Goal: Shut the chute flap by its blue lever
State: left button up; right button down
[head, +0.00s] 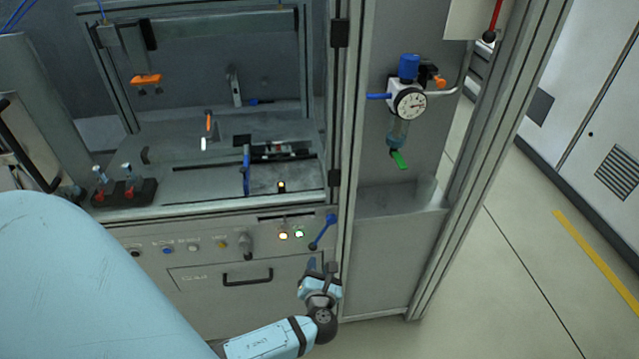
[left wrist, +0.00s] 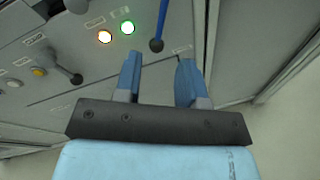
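The blue lever (head: 322,233) is on the front panel of the machine, at its right end beside the upright post. It slants from a round blue end at upper right to a dark end at lower left. In the left wrist view the lever (left wrist: 161,27) shows just beyond the fingertips, with its upper part cut off. My left gripper (head: 321,267) is just below the lever, apart from it. Its two blue fingers (left wrist: 158,62) are open with nothing between them. I cannot clearly make out the chute flap. My right gripper is not in view.
Lit orange (head: 284,236) and green (head: 299,234) buttons sit left of the lever. The metal post (head: 346,150) stands close on the right. A pressure gauge (head: 410,103) hangs beyond it.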

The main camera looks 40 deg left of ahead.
pick_arm(q)
jog(key=shift+v, duration=1.35)
